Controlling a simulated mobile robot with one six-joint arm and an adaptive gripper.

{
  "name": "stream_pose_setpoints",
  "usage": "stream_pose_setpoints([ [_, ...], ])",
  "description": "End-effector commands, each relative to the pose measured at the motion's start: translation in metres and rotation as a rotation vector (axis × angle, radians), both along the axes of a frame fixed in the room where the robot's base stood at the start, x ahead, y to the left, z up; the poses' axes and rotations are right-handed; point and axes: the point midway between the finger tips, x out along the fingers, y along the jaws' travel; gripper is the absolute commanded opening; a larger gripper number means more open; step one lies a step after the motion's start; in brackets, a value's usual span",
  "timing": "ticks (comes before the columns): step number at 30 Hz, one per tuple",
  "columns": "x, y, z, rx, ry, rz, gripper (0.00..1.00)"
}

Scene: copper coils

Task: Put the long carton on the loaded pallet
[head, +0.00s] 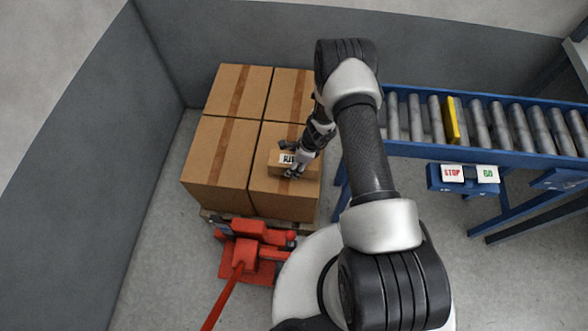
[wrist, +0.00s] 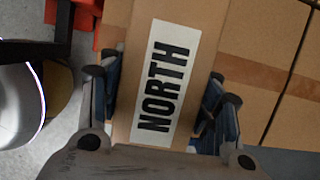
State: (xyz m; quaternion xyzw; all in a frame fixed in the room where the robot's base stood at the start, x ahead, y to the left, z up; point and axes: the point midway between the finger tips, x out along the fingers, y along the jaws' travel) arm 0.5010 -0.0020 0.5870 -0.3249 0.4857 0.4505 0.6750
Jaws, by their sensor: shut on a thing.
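The long carton (wrist: 186,22) is brown with a white label reading NORTH in the wrist view. In the head view the long carton (head: 312,168) is over the front right box of the loaded pallet, partly hidden by my gripper. My gripper (head: 292,160) is shut on it, with the fingers on both sides of the carton in the wrist view (wrist: 160,105). The loaded pallet (head: 208,216) carries several large taped cartons (head: 222,160) in a block. I cannot tell whether the long carton touches the box top below it.
A red pallet jack (head: 245,252) stands at the pallet's front. A blue roller conveyor (head: 480,155) with a yellow bar (head: 451,120) and STOP and GO buttons (head: 470,174) is to the right. Grey walls (head: 75,130) close off the left and back.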

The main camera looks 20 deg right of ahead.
Motion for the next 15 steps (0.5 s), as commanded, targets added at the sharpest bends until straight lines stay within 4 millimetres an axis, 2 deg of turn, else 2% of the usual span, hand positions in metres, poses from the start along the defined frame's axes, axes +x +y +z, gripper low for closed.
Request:
stream_pose_setpoints([
  [7, -0.001, 0.0, -0.037, 0.001, 0.002, 0.001, 0.23],
  [15, 0.0, 0.0, -0.039, 0.0, 0.0, 0.0, 0.23],
])
